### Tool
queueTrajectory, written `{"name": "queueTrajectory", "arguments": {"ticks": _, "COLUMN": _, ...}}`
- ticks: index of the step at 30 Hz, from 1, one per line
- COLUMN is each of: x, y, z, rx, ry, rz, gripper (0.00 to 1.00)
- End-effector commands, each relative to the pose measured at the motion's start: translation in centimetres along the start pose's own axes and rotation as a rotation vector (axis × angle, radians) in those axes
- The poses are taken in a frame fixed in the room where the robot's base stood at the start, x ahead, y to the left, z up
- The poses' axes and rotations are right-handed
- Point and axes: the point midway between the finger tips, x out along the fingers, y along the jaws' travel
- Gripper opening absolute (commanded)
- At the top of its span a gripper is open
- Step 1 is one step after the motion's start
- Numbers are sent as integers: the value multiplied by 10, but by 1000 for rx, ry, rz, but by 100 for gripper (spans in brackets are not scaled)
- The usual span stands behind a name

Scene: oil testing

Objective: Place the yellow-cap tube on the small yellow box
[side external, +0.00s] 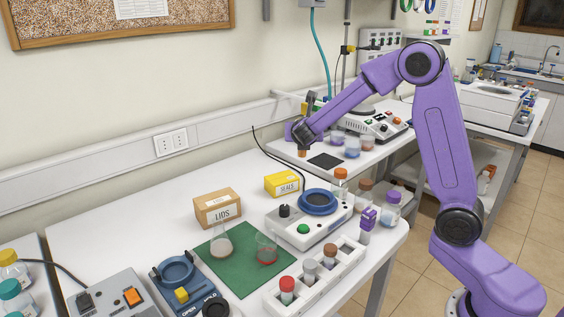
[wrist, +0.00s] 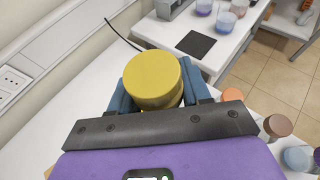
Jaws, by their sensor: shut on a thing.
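The yellow-cap tube shows in the wrist view as a round yellow cap (wrist: 152,80) seen from above; its body is mostly hidden below the cap. My gripper (wrist: 158,92) is shut on it, with a blue-grey finger on each side. In the side view my gripper (side external: 301,136) is raised above the bench, behind and to the right of the small yellow box; a small orange-brown part shows under it. The small yellow box (side external: 283,184), marked SEALS, stands on the white bench behind the blue-ringed device. I cannot make it out in the wrist view.
A cardboard LIDS box (side external: 217,207) stands left of the yellow box. A white device with a blue ring (side external: 318,202) stands in front of it. A green mat (side external: 228,275) with glassware and a white tube rack (side external: 340,277) are nearer. A black cable lies behind the yellow box.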

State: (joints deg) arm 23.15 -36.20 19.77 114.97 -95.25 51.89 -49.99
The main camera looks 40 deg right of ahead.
Motion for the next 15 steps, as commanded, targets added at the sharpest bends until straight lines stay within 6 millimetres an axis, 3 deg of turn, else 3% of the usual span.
{"name": "queueTrajectory", "arguments": {"ticks": 9, "x": 57, "y": 33, "z": -7, "rx": 0, "ry": 0, "rz": -2, "gripper": 16}}
{"name": "queueTrajectory", "arguments": {"ticks": 15, "x": 86, "y": 47, "z": -28, "rx": -2, "ry": 0, "rz": -1, "gripper": 16}}
